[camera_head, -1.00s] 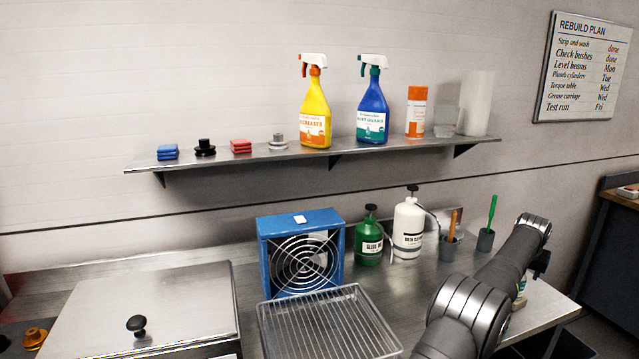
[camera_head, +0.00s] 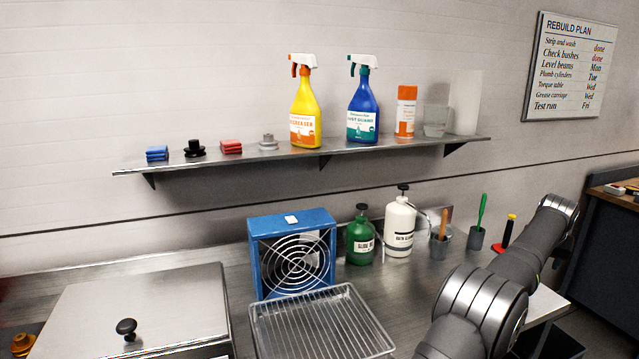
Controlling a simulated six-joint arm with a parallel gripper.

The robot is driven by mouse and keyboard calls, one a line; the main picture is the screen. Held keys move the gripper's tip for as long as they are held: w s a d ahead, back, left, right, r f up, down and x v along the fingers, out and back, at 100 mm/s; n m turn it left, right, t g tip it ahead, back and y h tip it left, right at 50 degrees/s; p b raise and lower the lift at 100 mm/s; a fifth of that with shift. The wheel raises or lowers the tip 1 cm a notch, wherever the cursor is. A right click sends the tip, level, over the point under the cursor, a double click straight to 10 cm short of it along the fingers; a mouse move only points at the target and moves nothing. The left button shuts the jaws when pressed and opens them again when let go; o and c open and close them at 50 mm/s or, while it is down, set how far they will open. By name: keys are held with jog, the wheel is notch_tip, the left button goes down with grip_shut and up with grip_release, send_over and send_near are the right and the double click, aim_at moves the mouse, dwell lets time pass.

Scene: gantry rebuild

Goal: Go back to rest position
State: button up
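My arm comes in from the bottom right in the head view and reaches up and right over the right end of the bench. My gripper is hidden behind the arm links or out of the picture, so its fingers do not show. The steel bench (camera_head: 410,289) lies below the arm.
A wire tray (camera_head: 316,325) and a blue fan (camera_head: 292,253) are left of the arm. A green bottle (camera_head: 361,240), a white pump bottle (camera_head: 400,227) and two brush cups stand behind. A shelf (camera_head: 300,157) with spray bottles hangs above. A side cabinet (camera_head: 610,240) stands right.

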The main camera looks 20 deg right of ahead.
jog(key=s+a+r, duration=0.1)
jog(key=s+r, duration=0.1)
jog(key=s, duration=0.2)
jog(key=a+f+m+g, duration=0.1)
jog(key=a+m, duration=0.2)
jog(key=a, duration=0.7)
jog(key=a+f+m+g+h, duration=0.1)
jog(key=a+m+g, duration=0.1)
jog(key=a, duration=0.9)
jog(key=shift+f+m, duration=0.4)
jog(key=shift+m, duration=0.3)
jog(key=w+d+r+n+t, duration=0.1)
jog(key=d+n, duration=0.3)
jog(key=d, duration=1.2)
jog(key=shift+d+r+t, duration=0.25)
jog(key=shift+r+t, duration=0.25)
jog(key=shift+r, duration=0.25)
jog(key=shift+a, duration=0.1)
